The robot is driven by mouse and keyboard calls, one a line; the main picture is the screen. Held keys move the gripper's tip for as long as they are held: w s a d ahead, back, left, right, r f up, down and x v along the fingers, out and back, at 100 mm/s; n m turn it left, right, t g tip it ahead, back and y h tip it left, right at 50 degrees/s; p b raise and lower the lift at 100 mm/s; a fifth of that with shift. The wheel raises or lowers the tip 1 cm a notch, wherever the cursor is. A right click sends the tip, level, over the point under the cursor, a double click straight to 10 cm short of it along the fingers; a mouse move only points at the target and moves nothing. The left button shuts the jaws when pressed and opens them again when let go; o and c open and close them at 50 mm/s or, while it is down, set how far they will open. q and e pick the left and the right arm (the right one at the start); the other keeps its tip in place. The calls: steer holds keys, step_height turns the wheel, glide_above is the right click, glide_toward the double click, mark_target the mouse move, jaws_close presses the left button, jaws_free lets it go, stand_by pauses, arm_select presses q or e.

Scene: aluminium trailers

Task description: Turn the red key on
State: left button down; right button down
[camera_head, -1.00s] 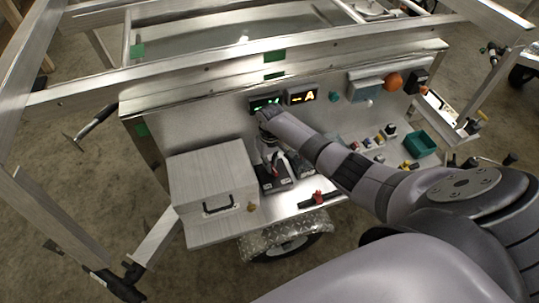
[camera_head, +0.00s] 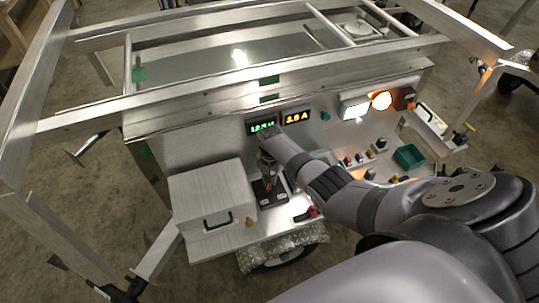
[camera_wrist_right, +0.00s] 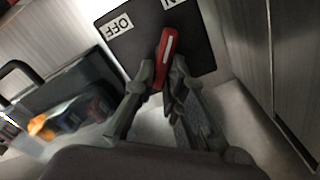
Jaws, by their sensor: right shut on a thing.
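The red key (camera_wrist_right: 166,46) sits on a black switch plate (camera_wrist_right: 196,50) with a white OFF label (camera_wrist_right: 117,25) and a second label cut off at the top edge. My right gripper (camera_wrist_right: 161,78) is shut on the red key in the right wrist view. The key points roughly up the picture, towards the cut-off label. In the head view my right gripper (camera_head: 266,166) reaches down to the black plate (camera_head: 269,192), and the arm and gripper hide most of the key. My left gripper is not in view.
A silver box (camera_head: 213,195) stands left of the plate. Behind are a green display (camera_head: 262,126) and an amber display (camera_head: 298,117). A white lamp (camera_head: 355,108) and an orange lamp (camera_head: 381,101) glow. A green bin (camera_head: 409,156) and several small parts lie to the right.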

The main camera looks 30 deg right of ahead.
steer(key=shift+r+m, duration=0.1)
steer(key=shift+m, duration=0.4)
steer(key=shift+d, duration=0.1)
steer(key=c, duration=1.6)
jaws_free()
steer(key=shift+c, duration=0.2)
step_height(320, 180, up, 12)
